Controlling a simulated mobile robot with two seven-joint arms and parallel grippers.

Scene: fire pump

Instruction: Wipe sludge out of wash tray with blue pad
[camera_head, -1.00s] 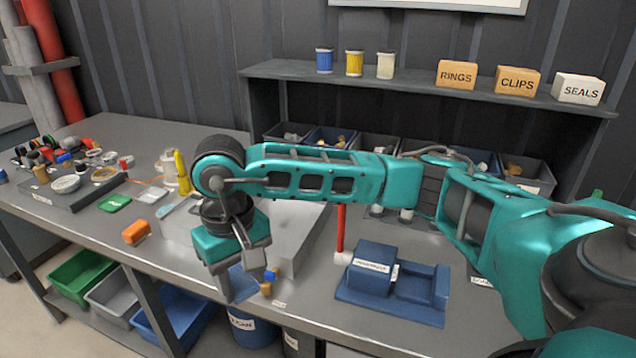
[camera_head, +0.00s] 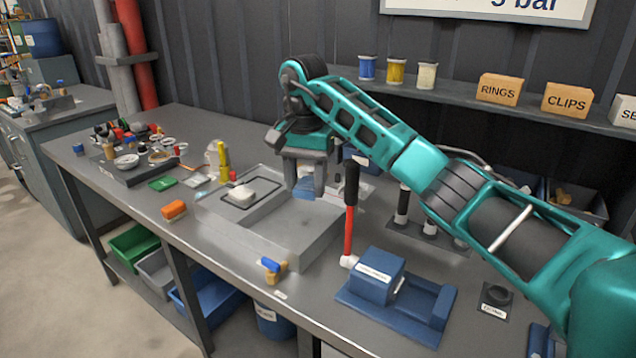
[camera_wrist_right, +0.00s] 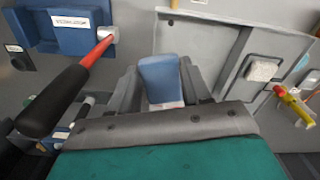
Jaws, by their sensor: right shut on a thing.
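The grey wash tray (camera_head: 318,237) sits on the bench; a white block (camera_head: 240,192) lies on its flat left part. My right gripper (camera_head: 305,188) points down over the far right part of the tray. In the right wrist view, its fingers (camera_wrist_right: 160,88) are shut on the blue pad (camera_wrist_right: 160,72), which has a pale lower edge. The tray (camera_wrist_right: 196,45) shows beyond the pad there. I cannot make out sludge in the tray, and the gripper hides part of its far side. My left gripper is not in view.
A red-shafted tool with a black handle (camera_head: 351,187) stands upright just right of the tray. A blue fixture (camera_head: 376,275) lies to the right. A small blue and tan piece (camera_head: 272,268) is at the front, an orange block (camera_head: 174,210) at the left.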

